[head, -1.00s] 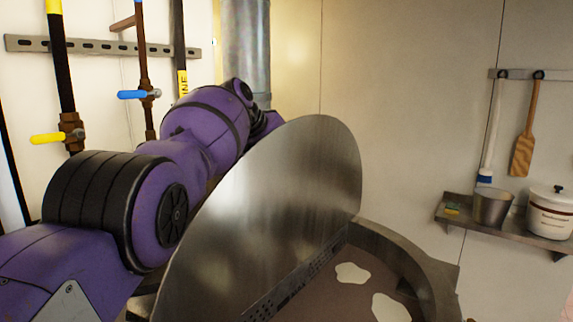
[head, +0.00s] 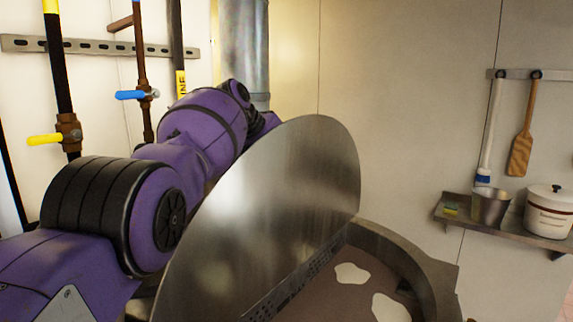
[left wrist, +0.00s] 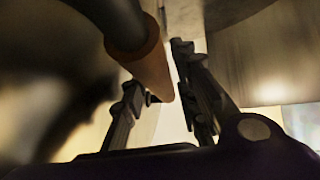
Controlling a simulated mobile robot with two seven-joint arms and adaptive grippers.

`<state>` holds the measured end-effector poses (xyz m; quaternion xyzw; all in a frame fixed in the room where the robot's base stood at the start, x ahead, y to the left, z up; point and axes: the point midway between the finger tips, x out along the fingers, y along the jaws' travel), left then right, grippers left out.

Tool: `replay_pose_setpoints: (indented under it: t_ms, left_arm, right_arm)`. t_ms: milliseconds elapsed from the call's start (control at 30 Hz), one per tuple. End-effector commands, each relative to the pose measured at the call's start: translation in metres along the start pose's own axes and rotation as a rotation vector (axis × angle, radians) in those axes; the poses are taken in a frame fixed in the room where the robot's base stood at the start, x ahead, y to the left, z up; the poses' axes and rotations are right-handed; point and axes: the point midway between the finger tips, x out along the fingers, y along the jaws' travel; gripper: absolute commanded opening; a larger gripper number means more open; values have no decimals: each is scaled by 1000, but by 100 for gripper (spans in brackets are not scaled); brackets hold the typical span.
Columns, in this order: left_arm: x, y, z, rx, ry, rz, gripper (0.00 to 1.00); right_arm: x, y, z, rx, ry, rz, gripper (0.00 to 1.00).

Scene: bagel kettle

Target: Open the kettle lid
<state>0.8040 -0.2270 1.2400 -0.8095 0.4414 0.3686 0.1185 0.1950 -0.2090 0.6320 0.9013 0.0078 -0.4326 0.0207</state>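The kettle lid (head: 268,215) is a shiny metal half disc in the head view. It stands up steeply, tilted back to the left, and the kettle (head: 425,270) is uncovered on its right side, showing a brownish inside with pale patches. My left arm reaches behind the lid, which hides my left gripper there. In the left wrist view my left gripper (left wrist: 160,78) has its fingers apart. A dark bar with a tan end (left wrist: 146,66) reaches between them, with a bright gap beside the right finger. I cannot tell whether it belongs to the lid. My right gripper is not in view.
Pipes with a yellow valve handle (head: 45,140) and a blue one (head: 130,95) run along the left wall. A wall shelf (head: 465,212) at right holds a metal pot (head: 490,208) and a white pot (head: 549,213). A paddle (head: 522,140) hangs above.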

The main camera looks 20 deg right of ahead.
Motion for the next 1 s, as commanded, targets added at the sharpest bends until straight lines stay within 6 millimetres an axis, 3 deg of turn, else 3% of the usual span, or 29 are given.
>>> replay_pose_setpoints:
  t_ms: [467,800,1000]
  left_arm:
    - [-29,-1,-1,1,4,-2,28]
    - [-96,0,0,1,2,-2,28]
    - [-116,0,0,-1,0,-1,28]
  right_arm:
    - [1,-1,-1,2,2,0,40]
    - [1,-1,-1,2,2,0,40]
    - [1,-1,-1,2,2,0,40]
